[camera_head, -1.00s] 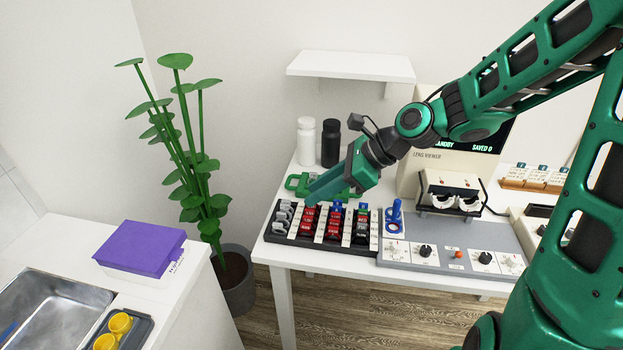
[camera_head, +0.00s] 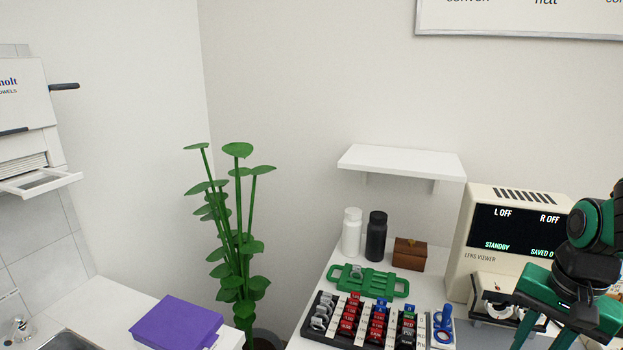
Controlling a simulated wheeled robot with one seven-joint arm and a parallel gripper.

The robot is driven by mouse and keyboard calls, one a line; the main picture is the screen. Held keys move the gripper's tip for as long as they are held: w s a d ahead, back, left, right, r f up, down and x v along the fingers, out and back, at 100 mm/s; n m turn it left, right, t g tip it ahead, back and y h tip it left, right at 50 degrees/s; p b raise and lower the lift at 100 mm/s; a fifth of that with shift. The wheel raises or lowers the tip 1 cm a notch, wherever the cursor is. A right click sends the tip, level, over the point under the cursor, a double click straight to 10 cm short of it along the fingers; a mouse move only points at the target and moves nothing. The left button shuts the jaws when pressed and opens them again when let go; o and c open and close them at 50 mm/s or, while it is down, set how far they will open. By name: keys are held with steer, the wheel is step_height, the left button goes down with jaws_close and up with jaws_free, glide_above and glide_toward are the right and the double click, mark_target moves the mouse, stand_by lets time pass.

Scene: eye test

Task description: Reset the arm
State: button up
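My arm's wrist hangs at the right edge of the head view, green and black. My gripper (camera_head: 588,338) is at its lower end, pointing down, near the bottom right corner in front of the lens viewer. Its fingers look spread apart, with nothing seen between them; the tips are partly cut off by the frame's lower edge. The gripper is to the right of the black lens rack (camera_head: 345,338) and the green trial frame (camera_head: 368,281), apart from both in the picture.
The cream lens viewer (camera_head: 483,200) reads STANDBY, L OFF and R OFF. A blue holder (camera_head: 442,326), white bottle (camera_head: 351,232), black bottle (camera_head: 376,237) and brown box (camera_head: 409,254) stand on the table. A white shelf (camera_head: 400,160) hangs above; a plant (camera_head: 238,240) and purple box (camera_head: 176,325) are left.

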steer(key=s+d+r+n+g, duration=0.1)
steer(key=s+d+n, duration=0.2)
steer(key=s, duration=0.5)
steer(key=shift+r, duration=0.15)
steer(key=shift+s+d, duration=0.1)
stand_by(0.4)
